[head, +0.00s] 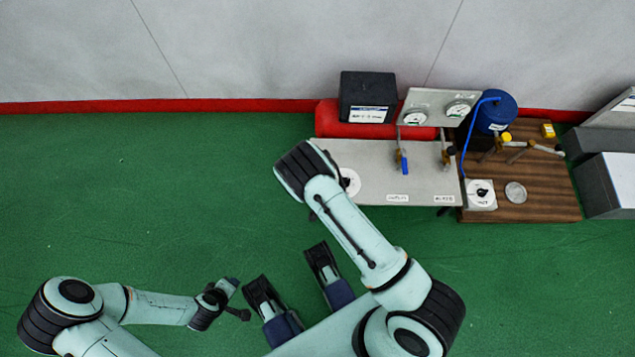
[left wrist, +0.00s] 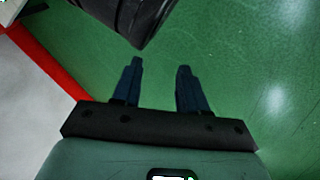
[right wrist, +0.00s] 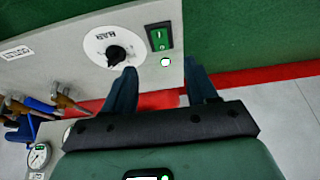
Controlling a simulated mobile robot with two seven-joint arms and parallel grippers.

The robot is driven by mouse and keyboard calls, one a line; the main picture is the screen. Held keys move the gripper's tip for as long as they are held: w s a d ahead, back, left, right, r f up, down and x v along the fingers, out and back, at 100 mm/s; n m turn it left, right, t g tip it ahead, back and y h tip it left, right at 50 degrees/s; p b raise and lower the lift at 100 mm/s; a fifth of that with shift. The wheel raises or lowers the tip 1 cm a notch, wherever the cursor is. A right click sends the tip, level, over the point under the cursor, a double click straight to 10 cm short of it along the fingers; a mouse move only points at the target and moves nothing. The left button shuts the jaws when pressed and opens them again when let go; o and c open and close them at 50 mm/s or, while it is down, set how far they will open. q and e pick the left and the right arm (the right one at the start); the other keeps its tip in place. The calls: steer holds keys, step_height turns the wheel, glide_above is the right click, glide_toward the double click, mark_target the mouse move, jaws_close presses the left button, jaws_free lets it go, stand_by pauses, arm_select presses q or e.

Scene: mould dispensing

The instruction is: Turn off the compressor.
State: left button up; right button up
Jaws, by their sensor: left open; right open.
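In the right wrist view, a green rocker switch (right wrist: 160,37) marked "I" sits on the grey panel (right wrist: 60,78), beside a black knob (right wrist: 116,55) on a white dial labelled BAR. In the head view my right arm hides that gripper and the switch. My left gripper (head: 232,298) is open and empty over the green floor; its fingers also show in the left wrist view (left wrist: 159,68).
A black box (head: 367,90) stands by a red part (head: 330,117) behind the panel. Gauges (head: 437,112) and a blue-handled valve (head: 403,162) stand at the panel. A blue container (head: 495,112) stands on the wooden board (head: 545,190) to the right. Floor at left is clear.

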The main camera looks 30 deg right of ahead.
steer(key=b+x, duration=0.3)
steer(key=x, duration=0.7)
steer(key=shift+s+f+b, duration=0.1)
steer(key=shift+f+b, duration=0.05)
steer(key=shift+b, duration=0.25)
steer(key=shift+w+d+f, duration=0.1)
steer(key=shift+w+f, duration=0.15)
steer(key=shift+f, duration=0.4)
arm_select(q)
steer(key=s+a+f+g, duration=0.1)
steer(key=s+f+g, duration=0.2)
steer(key=s+f, duration=0.4)
steer(key=shift+s+a+n, duration=0.2)
steer(key=shift+s+n, duration=0.1)
steer(key=shift+s, duration=0.6)
